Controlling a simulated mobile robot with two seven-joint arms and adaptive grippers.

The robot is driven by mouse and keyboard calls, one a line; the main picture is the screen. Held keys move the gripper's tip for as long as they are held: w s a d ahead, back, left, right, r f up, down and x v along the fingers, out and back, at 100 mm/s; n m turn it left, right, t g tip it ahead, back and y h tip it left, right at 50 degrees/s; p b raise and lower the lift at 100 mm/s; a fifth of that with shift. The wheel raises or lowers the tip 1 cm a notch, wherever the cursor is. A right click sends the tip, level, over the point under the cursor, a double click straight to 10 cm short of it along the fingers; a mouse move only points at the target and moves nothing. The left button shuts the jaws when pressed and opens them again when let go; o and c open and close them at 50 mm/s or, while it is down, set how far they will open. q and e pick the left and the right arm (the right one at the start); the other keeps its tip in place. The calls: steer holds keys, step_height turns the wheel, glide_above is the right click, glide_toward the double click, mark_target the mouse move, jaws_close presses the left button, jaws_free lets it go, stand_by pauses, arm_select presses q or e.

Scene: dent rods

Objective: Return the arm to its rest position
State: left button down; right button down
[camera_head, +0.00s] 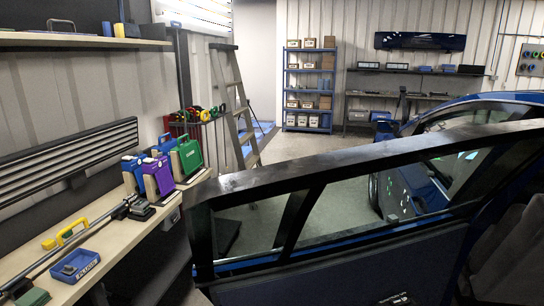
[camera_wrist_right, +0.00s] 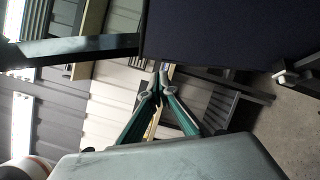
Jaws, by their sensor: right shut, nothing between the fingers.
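My right gripper (camera_wrist_right: 159,90) shows in the right wrist view, with its two green fingers and grey tips drawn together. It is shut and nothing shows between the tips. A dark panel and pale ribbed surfaces lie beyond it, with no contact that I can make out. Neither gripper shows in the head view, and my left gripper is in neither view.
An open blue car door (camera_head: 350,267) with a dark window frame fills the front right. A workbench (camera_head: 100,262) on the left bears a long rod (camera_head: 62,246), a blue tray (camera_head: 75,266) and several coloured cases. A ladder (camera_head: 236,105) stands behind. Some floor shows beyond the door.

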steer(key=s+d+f+m+t+h, duration=0.1)
steer(key=s+d+f+m+h, duration=0.2)
steer(key=d+f+m+h, duration=0.65)
steer(key=s+d+f+m+t+h, duration=0.1)
steer(key=s+d+f+m+h, duration=0.15)
steer(key=d+f+m, duration=0.85)
steer(key=s+d+f+m+g+h, duration=0.1)
steer(key=s+d+f+m+g, duration=0.1)
steer(key=s+m, duration=0.7)
steer(key=shift+f+m+h, duration=0.15)
steer(key=shift+m+h, duration=0.15)
steer(key=shift+m, duration=0.25)
steer(key=shift+w+a, duration=0.1)
